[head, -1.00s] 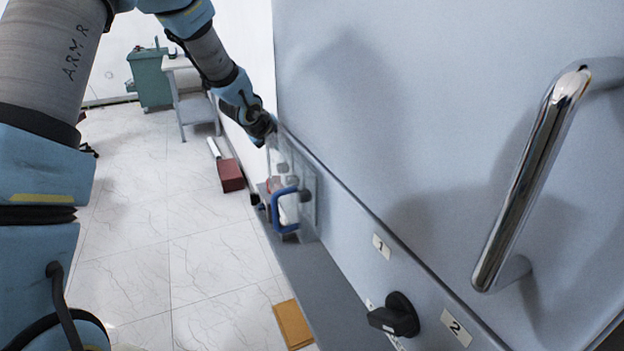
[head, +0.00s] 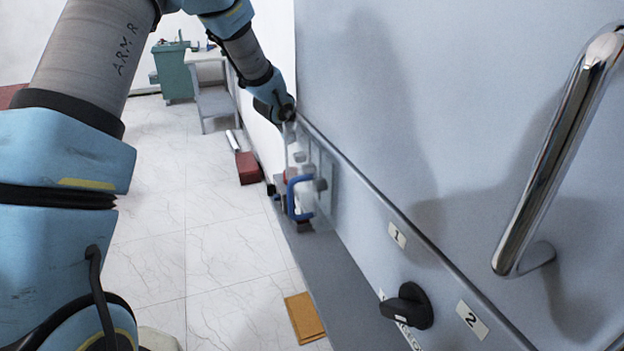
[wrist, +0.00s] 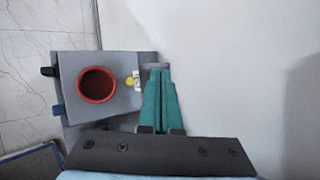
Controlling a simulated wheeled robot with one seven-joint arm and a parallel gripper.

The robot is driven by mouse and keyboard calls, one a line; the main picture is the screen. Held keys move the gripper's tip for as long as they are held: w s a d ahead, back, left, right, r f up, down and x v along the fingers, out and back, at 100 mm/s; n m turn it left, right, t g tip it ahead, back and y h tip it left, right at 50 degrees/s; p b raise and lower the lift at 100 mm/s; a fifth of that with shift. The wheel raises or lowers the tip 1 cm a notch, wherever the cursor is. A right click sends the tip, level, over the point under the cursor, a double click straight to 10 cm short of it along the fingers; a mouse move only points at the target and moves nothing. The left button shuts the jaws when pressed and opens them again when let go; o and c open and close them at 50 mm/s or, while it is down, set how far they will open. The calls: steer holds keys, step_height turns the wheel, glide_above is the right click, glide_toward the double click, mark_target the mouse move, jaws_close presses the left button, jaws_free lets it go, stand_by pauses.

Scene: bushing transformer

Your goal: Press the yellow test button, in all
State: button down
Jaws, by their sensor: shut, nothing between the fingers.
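The yellow test button (wrist: 129,81) is a small round spot on a grey box (wrist: 68,108) in the wrist view, between a red-rimmed dark round opening (wrist: 97,101) and a small white label (wrist: 137,80). My gripper (wrist: 157,72) has green fingers shut together with nothing between them. In the wrist view, its fingertips lie to the right of the button and label, by the box's right edge. I cannot tell whether they touch anything. In the head view, the arm's end is just above the wall-mounted unit with a blue handle (head: 291,198); the button cannot be made out there.
A large grey cabinet panel (head: 380,90) fills the right side. It carries a black rotary knob (head: 408,306) and a chrome bar handle (head: 553,150). A red block (head: 249,167) and a tan piece (head: 304,317) lie on the open tiled floor to the left.

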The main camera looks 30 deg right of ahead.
step_height(320, 180, down, 7)
steer(key=b, duration=0.4)
steer(key=shift+r+b, duration=0.2)
steer(key=shift+b, duration=0.1)
steer(key=shift+f, duration=0.1)
stand_by(1.5)
steer(key=shift+f+b, duration=0.3)
steer(key=shift+b, duration=0.25)
steer(key=shift+f+b, duration=0.4)
steer(key=shift+f, duration=0.05)
stand_by(0.4)
steer(key=shift+r, duration=0.15)
steer(key=shift+r+p, duration=0.6)
steer(key=shift+r, duration=0.1)
step_height(320, 180, up, 5)
steer(key=p, duration=0.4)
